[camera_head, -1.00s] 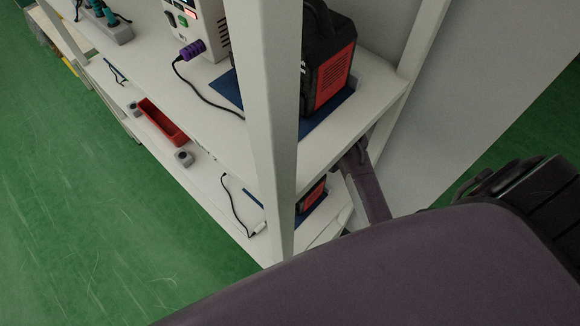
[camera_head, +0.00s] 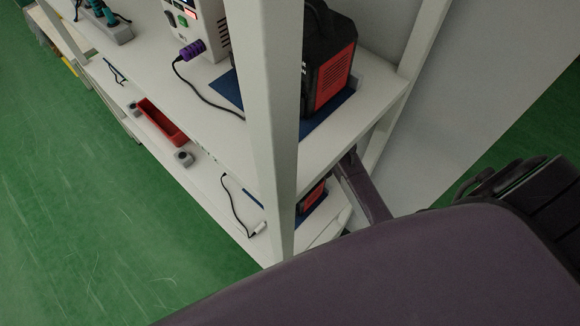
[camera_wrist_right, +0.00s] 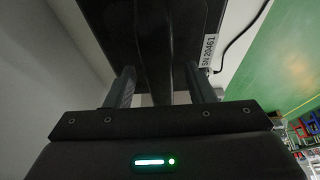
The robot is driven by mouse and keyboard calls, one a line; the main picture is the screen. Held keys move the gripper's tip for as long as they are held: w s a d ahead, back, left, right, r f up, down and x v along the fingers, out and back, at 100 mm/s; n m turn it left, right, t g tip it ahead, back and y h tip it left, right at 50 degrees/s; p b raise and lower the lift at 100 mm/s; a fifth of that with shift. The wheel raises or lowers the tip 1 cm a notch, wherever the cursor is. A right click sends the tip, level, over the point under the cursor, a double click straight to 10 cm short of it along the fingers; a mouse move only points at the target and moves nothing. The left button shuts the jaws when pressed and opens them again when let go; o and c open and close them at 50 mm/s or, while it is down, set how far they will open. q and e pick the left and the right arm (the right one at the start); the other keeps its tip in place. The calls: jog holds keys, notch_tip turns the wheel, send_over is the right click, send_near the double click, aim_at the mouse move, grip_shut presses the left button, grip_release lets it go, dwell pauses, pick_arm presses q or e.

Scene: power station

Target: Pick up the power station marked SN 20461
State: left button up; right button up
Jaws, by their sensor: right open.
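In the right wrist view, a dark power station (camera_wrist_right: 150,30) fills the top, with a white label reading SN 20461 (camera_wrist_right: 208,50). My right gripper (camera_wrist_right: 158,70) is open, its two fingers apart and pointing at the power station. A dark upright part of it shows between the fingers; I cannot tell whether they touch it. In the head view, my right arm reaches in at the lower shelf, beside a red-and-black power station (camera_head: 312,197) partly hidden by the post. Its label does not show there. My left gripper is not in view.
A white post (camera_head: 268,120) stands in front of the shelves. Another red-and-black power station (camera_head: 328,70) sits on a blue mat on the upper shelf. A red tray (camera_head: 162,122) and a cable (camera_head: 236,208) lie on the lower shelf. Green floor is clear at left.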

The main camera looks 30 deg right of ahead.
dwell(0.3)
grip_shut()
dwell(1.2)
jog(key=shift+w+d+r, duration=0.1)
jog(key=shift+w+r, duration=0.15)
jog(key=shift+w, duration=0.05)
